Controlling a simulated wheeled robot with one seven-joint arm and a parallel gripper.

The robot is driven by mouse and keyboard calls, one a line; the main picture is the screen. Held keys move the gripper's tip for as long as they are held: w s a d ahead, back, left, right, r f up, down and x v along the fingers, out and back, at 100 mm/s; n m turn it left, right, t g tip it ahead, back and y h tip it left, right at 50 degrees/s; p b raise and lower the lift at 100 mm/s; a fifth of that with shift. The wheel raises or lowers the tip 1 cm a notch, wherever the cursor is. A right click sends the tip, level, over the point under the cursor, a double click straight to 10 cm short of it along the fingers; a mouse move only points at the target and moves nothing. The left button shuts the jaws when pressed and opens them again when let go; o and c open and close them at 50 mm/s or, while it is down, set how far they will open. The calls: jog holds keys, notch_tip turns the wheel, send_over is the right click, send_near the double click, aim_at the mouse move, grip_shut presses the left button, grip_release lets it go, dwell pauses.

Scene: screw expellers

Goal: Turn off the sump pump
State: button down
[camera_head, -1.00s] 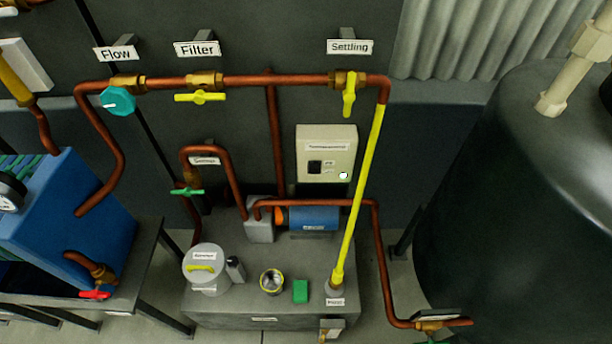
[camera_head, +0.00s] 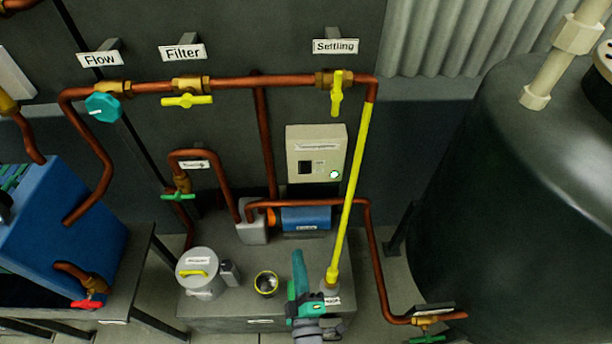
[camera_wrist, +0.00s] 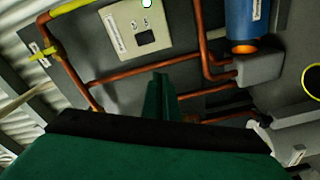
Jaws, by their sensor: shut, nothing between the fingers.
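The beige switch box (camera_head: 316,153) is on the dark wall panel, with a black switch (camera_head: 305,167) at its lower left and a lit, pale green-white lamp (camera_head: 334,174) at its lower right. It also shows at the top of the wrist view (camera_wrist: 137,27). The blue pump motor (camera_head: 306,218) lies below the box, beside a grey pump body (camera_head: 252,222). My green gripper (camera_head: 298,258) is shut and empty, low in front of the tank top and below the box, apart from it. Its closed fingers also show in the wrist view (camera_wrist: 160,90).
A yellow pipe (camera_head: 353,190) slants down just right of the box. Copper pipes (camera_head: 258,140) run around the pump. A lidded grey can (camera_head: 198,272) and a yellow-rimmed opening (camera_head: 266,284) are on the tank top. A large dark tank (camera_head: 510,200) fills the right.

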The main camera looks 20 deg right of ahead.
aim_at(306, 166)
jog(key=w+d+r+n+h, duration=0.1)
jog(key=w+d+n, duration=0.1)
jog(key=w+d, duration=0.1)
jog(key=w+d+r+n+h, duration=0.1)
jog(key=w+d+r+n, duration=0.1)
jog(key=w, duration=0.4)
jog(key=shift+w+d+r+t, duration=0.3)
jog(key=shift+d+t, duration=0.1)
jog(key=shift+d, duration=0.2)
jog(key=x, duration=1.3)
jog(key=shift+w+d, duration=0.1)
jog(key=shift+w, duration=0.3)
jog(key=shift+r, duration=0.1)
